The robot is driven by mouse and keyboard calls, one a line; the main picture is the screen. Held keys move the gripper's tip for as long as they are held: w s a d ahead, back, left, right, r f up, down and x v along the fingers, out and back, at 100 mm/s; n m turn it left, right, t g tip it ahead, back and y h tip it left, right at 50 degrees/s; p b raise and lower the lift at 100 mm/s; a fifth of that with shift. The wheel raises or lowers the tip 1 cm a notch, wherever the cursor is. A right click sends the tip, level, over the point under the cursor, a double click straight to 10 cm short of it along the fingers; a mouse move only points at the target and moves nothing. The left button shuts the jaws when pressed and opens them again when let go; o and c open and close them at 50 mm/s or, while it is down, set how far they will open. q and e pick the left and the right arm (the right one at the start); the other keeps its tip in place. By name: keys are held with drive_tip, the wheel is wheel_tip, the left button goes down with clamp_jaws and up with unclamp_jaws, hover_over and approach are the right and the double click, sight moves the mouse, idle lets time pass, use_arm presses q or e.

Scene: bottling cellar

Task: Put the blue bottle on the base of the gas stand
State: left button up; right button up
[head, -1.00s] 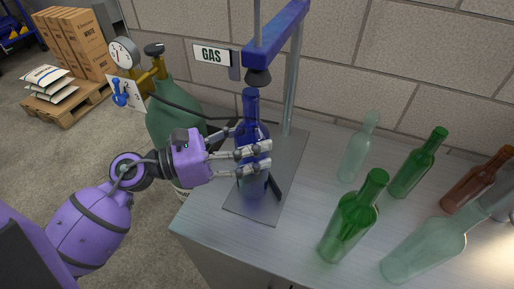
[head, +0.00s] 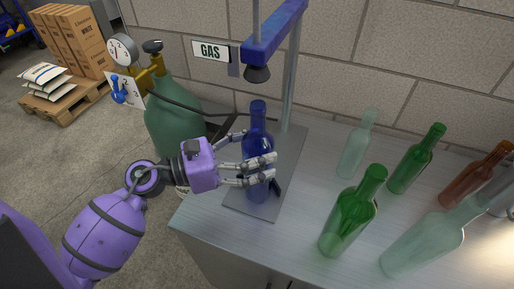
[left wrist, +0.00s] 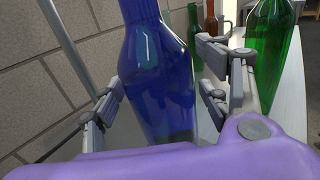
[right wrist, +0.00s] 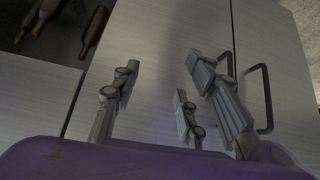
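The blue bottle (head: 258,137) stands upright, seemingly on the grey base plate (head: 242,206) of the gas stand, below the stand's dark nozzle (head: 257,75) and blue arm (head: 275,32). My left gripper (head: 250,155) is around the bottle's body from the left. In the left wrist view the bottle (left wrist: 160,80) is between the spread fingers (left wrist: 160,88), with a narrow gap on the right side. The bottle's lower body is partly hidden by the fingers in the head view. My right gripper (right wrist: 155,90) is open and empty, over cabinet fronts with handles.
Two green bottles (head: 352,212) (head: 417,160), two pale clear bottles (head: 355,150) (head: 425,240) and a brown bottle (head: 475,178) stand on the bench right of the plate. A green gas cylinder (head: 172,118) with a gauge and hose is left of the bench. A block wall is behind.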

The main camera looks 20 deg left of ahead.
use_arm(q)
drive_tip(key=shift+r, duration=0.15)
drive_tip(key=shift+s+a, duration=0.1)
drive_tip(key=shift+a, duration=0.05)
drive_tip(key=b+v, duration=0.3)
drive_tip(key=v, duration=0.8)
drive_tip(key=shift+s+a, duration=0.2)
drive_tip(key=shift+a, duration=0.1)
use_arm(e)
drive_tip(key=shift+a+f, duration=0.1)
drive_tip(key=shift+f, duration=1.3)
